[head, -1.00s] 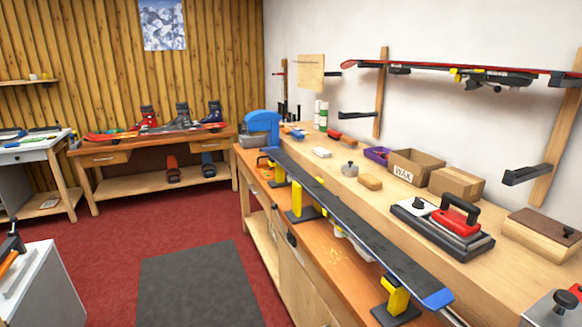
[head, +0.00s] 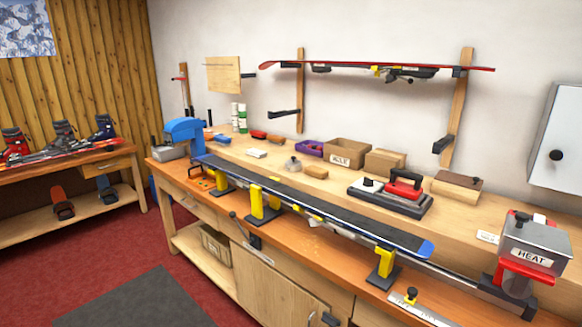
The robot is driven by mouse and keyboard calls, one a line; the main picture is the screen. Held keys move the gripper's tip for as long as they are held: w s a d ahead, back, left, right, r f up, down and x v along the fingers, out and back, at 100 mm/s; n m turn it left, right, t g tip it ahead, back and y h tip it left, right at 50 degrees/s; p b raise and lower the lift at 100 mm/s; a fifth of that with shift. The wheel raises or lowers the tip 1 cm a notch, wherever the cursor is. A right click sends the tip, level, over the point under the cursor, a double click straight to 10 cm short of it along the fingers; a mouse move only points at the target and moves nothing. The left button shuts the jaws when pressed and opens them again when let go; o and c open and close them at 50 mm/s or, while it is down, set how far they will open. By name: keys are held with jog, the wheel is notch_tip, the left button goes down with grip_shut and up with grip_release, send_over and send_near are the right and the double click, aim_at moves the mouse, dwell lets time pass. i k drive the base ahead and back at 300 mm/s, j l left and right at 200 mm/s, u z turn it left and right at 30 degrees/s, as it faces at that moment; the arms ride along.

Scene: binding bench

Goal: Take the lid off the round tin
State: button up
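A small round grey tin (head: 293,164) with a dark knob on top stands on the raised wooden shelf of the bench, in the middle of the head view. Its lid appears to be on; the seam is too small to make out. It stands between a white block (head: 256,153) on its left and a tan block (head: 315,172) on its right. My gripper is not in view.
A long dark ski (head: 320,203) lies on yellow supports along the bench front. An open cardboard box (head: 346,153), an iron (head: 403,183) and a grey-and-red HEAT unit (head: 534,241) stand to the right. Dark mat (head: 130,300) and red floor are clear.

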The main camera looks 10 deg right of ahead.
aim_at(293, 162)
jog(key=u, duration=1)
jog(key=i+j, duration=0.15)
jog(key=i, duration=1.6)
jog(key=i+j, duration=0.15)
jog(key=i, duration=1.55)
jog(key=i+j, duration=0.15)
jog(key=i, duration=1.6)
jog(key=z, duration=0.45)
jog(key=i+j+z, duration=0.1)
jog(key=z, duration=0.3)
jog(key=i+z, duration=0.1)
jog(key=z, duration=0.35)
jog(key=j+z, duration=0.1)
jog(key=z, duration=2.2)
jog(key=i+z, duration=0.2)
jog(key=k, duration=0.05)
